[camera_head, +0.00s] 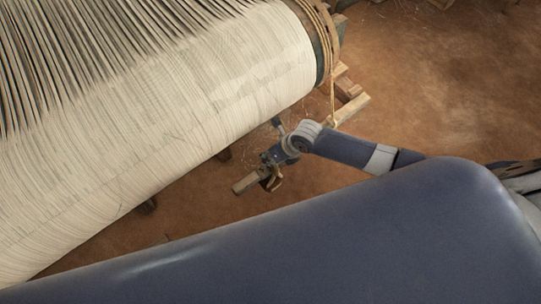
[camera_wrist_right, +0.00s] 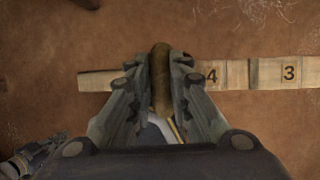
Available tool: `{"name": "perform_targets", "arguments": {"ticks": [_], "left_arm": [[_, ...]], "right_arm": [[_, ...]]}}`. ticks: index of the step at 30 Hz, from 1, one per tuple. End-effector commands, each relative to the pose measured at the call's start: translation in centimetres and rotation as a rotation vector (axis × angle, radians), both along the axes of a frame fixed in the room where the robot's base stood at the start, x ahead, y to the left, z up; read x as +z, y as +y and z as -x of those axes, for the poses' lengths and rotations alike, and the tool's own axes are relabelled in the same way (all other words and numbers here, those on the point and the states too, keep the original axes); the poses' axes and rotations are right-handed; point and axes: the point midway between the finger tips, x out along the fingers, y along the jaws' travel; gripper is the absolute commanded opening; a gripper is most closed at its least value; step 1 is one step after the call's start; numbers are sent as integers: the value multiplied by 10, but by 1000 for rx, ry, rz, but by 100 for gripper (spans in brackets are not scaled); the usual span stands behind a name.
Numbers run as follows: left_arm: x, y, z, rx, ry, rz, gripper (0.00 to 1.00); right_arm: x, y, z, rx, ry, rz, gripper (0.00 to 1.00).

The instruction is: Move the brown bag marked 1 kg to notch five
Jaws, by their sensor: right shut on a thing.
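My right gripper (camera_head: 271,170) is low beside the loom, over the end of a wooden bar (camera_head: 244,184). In the right wrist view my right gripper (camera_wrist_right: 162,75) is shut on a narrow brown bag (camera_wrist_right: 160,65) with a rounded end. The bag lies across the line of the wooden bar (camera_wrist_right: 207,72). The part of the bar behind the bag and fingers is hidden, and no 5 shows. I cannot read a 1 kg mark on the bag.
A large roll of cream threads (camera_head: 190,110) fills the upper left of the head view. Ropes (camera_head: 331,95) hang at its right end beside wooden pieces (camera_head: 349,100). The brown earth floor (camera_head: 440,80) is clear at the upper right.

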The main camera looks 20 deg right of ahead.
Motion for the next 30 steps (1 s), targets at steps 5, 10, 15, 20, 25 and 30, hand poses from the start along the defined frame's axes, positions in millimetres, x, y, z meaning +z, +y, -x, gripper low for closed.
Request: {"name": "perform_targets", "arguments": {"ticks": [5, 10, 15, 20, 25, 30], "left_arm": [[-3, 0, 0, 0, 0, 0, 0], [-3, 0, 0, -1, 0, 0, 0], [-3, 0, 0, -1, 0, 0, 0], [-4, 0, 0, -1, 0, 0, 0], [-4, 0, 0, -2, 0, 0, 0], [-4, 3, 1, -2, 0, -3, 0]], "right_arm": [[-1, 1, -2, 1, -6, -5, 0], [-1, 1, -2, 0, -5, -5, 0], [-2, 1, -1, 0, -3, -3, 30], [-2, 1, -1, 0, -3, -2, 42], [-6, -1, 2, 0, 5, 4, 42], [0, -3, 2, 1, 2, 3, 42]]}}
